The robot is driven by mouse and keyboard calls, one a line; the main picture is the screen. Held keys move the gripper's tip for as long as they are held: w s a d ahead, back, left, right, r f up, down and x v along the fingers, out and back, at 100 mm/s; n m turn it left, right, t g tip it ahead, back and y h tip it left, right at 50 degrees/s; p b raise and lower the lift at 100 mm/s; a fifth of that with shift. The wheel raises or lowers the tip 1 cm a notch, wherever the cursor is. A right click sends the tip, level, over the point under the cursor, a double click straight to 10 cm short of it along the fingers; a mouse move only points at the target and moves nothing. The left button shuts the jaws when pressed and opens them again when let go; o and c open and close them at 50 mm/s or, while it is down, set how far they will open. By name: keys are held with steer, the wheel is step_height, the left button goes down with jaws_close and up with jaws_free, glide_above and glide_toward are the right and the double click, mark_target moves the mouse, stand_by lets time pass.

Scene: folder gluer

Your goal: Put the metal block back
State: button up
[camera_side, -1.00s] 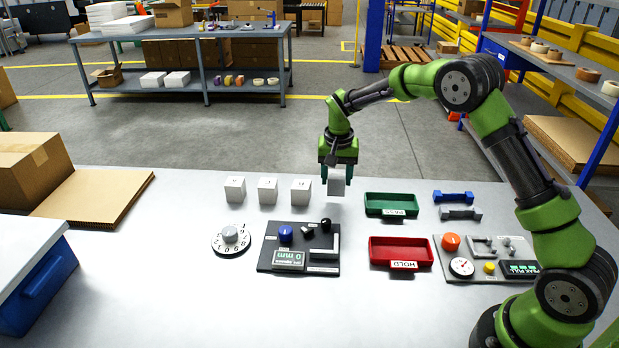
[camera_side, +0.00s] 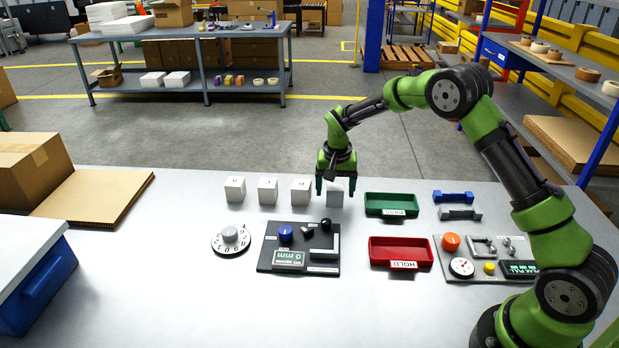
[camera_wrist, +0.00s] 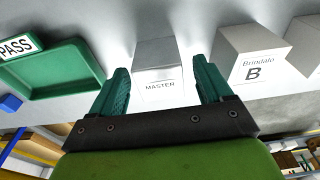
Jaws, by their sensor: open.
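The metal block (camera_side: 335,195) stands on the table at the right end of a row of white blocks. In the wrist view the metal block (camera_wrist: 160,72) is grey, shiny and marked MASTER. My gripper (camera_side: 335,190) is low over it with the fingers on either side. In the wrist view my gripper (camera_wrist: 163,88) is open, with a gap between each finger and the block.
White blocks (camera_side: 300,191) stand just left of the metal block; the nearest (camera_wrist: 252,60) is marked Brindalo B. A green PASS tray (camera_side: 391,204) is close on the right. A red HOLD tray (camera_side: 401,251) and a dark gauge plate (camera_side: 265,262) lie nearer the camera.

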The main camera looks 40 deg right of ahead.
mark_target(336, 189)
step_height(336, 189, up, 12)
steer(key=s+a+r, duration=0.1)
steer(key=s+a+r+n+t+y, duration=0.2)
steer(key=s+a+r+t, duration=0.15)
steer(key=s+r, duration=0.75)
steer(key=s+a+f+n+t, duration=0.1)
steer(key=s+a, duration=0.1)
steer(key=s, duration=0.6)
steer(key=s+a+n+t+y, duration=0.1)
steer(key=s+a+n, duration=0.1)
steer(key=s, duration=0.7)
steer(key=shift+s+a+f+t, duration=0.25)
steer(key=shift+a+f+t, duration=0.15)
steer(key=shift+a, duration=0.2)
